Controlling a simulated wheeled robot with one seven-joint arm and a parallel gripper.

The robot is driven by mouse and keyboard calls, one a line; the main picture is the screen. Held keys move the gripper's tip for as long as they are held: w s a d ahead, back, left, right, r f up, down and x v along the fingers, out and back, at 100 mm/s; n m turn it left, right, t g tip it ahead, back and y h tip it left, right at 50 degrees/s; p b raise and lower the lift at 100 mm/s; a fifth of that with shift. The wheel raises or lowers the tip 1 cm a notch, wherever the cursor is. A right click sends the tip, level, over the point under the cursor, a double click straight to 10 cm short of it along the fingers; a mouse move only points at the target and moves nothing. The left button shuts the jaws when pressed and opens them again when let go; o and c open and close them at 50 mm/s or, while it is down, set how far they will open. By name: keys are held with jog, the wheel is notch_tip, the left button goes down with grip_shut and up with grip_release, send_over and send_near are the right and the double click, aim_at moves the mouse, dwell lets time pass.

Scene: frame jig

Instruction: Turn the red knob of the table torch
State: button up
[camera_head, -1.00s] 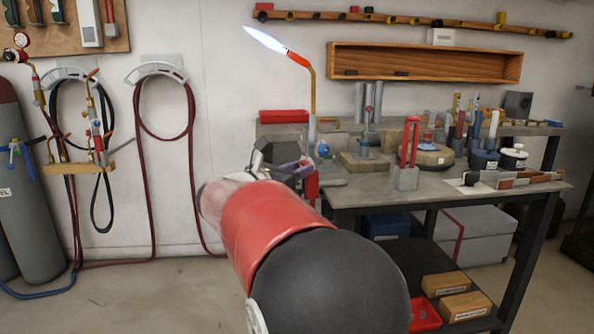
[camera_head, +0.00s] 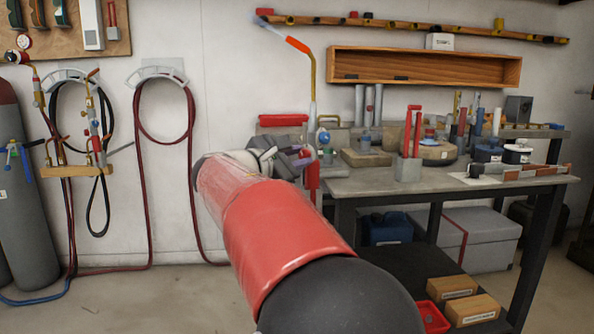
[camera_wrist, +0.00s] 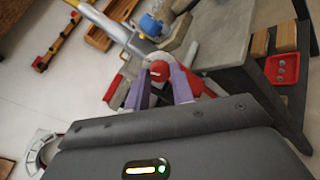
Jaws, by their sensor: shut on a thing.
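The table torch (camera_head: 312,115) stands upright at the left end of the workbench. No flame shows at the nozzle. In the wrist view, the red knob (camera_wrist: 160,70) sits between the tips of my gripper's purple fingers (camera_wrist: 161,84), which are shut on it. In the head view, my gripper (camera_head: 302,160) is at the torch's lower part, and the knob cannot be made out behind it.
The workbench (camera_head: 370,183) extends right, bearing a grey block with red prongs (camera_head: 409,160), a round wooden piece (camera_head: 432,152) and several tools. A red tray (camera_head: 283,120) lies behind the torch. Hoses and a gas cylinder (camera_head: 35,200) stand left. Floor in front is clear.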

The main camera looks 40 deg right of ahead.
jog(key=shift+m+b, duration=1.8)
jog(key=shift+m, duration=0.4)
jog(key=o, duration=1)
jog(key=v, duration=0.8)
jog(key=shift+d, duration=0.1)
